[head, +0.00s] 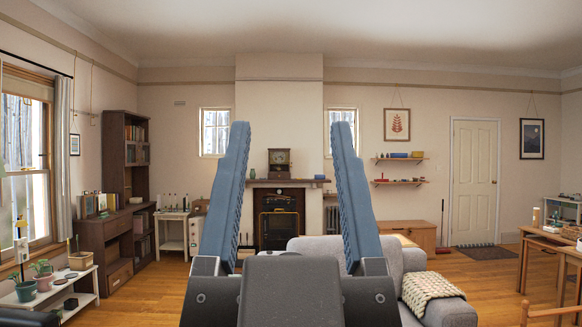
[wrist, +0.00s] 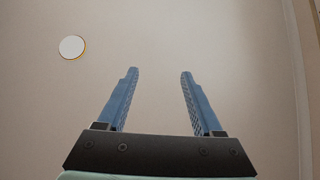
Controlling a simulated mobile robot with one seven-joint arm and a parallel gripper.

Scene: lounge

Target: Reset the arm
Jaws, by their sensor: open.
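My gripper (head: 291,135) stands upright in the middle of the head view, its two blue ribbed fingers pointing up and spread wide apart. It is open, with nothing between the fingers. The wrist view also shows the open gripper (wrist: 160,75) against a plain pale surface that looks like the ceiling, with a round white disc (wrist: 72,47) at the upper left. My gripper hides part of the fireplace wall and the sofa in the head view.
A grey sofa (head: 395,262) with a knitted throw (head: 430,287) is ahead. A fireplace (head: 279,222) stands at the far wall. A dark bookcase (head: 116,235) and plant bench (head: 84,290) are left; a wooden table (head: 545,238) is right.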

